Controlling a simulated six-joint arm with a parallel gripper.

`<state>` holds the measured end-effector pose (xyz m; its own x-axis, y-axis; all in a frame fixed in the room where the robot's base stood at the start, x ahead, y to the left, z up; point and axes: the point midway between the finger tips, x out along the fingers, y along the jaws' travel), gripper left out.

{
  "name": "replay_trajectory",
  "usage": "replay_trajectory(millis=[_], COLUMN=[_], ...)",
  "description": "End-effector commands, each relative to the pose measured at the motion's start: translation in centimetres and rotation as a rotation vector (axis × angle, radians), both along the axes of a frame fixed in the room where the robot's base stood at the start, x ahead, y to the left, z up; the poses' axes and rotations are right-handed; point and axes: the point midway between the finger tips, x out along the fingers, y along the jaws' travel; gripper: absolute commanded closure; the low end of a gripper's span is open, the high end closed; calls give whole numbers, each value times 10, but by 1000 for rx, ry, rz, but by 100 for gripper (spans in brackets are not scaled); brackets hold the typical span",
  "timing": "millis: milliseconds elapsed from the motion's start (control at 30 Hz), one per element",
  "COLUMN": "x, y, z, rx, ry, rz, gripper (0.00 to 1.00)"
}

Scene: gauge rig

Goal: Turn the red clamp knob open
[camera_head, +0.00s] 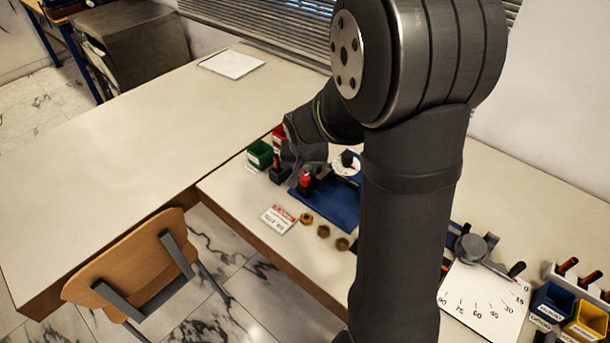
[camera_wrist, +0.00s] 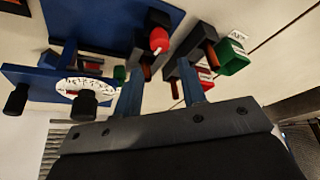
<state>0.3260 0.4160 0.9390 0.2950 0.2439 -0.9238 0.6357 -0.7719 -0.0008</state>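The red clamp knob (camera_head: 305,180) sits on a dark block on the blue base plate (camera_head: 338,208). In the wrist view the red knob (camera_wrist: 159,40) shows close to the tip of the left finger. My gripper (camera_wrist: 178,52) is open, with its two fingers apart. I cannot tell whether a finger touches the knob, and the knob does not look gripped. In the head view my gripper (camera_head: 288,166) points down at the plate's far left end, beside the knob, partly hidden by my wrist. The white gauge dial (camera_head: 347,162) stands behind; it also shows in the wrist view (camera_wrist: 86,86).
A green bin (camera_head: 259,153) and a red bin (camera_head: 278,131) stand just beyond my gripper. A label card (camera_head: 279,219) and several brass rings (camera_head: 323,231) lie in front of the plate. A scale sheet (camera_head: 484,300) and blue and yellow bins lie right. The left table is mostly clear.

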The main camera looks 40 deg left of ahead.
Motion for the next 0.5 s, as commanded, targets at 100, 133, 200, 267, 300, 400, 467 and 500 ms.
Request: replay_trajectory(millis=[100,133,200,267,300,400,467,500], x=[6,8,11,14,16,19,21,22], y=[5,5,9,11,12,15,17,18], z=[-21,-26,-36,-44,-50,-61,-66,-69], rx=[-3,-5,-4,-4,-3,-3,-2,-2], ry=[2,2,2,2,2,1,1,1], rz=[0,0,0,-1,0,1,1,1], gripper=[62,62,62,62,62,62,62,62])
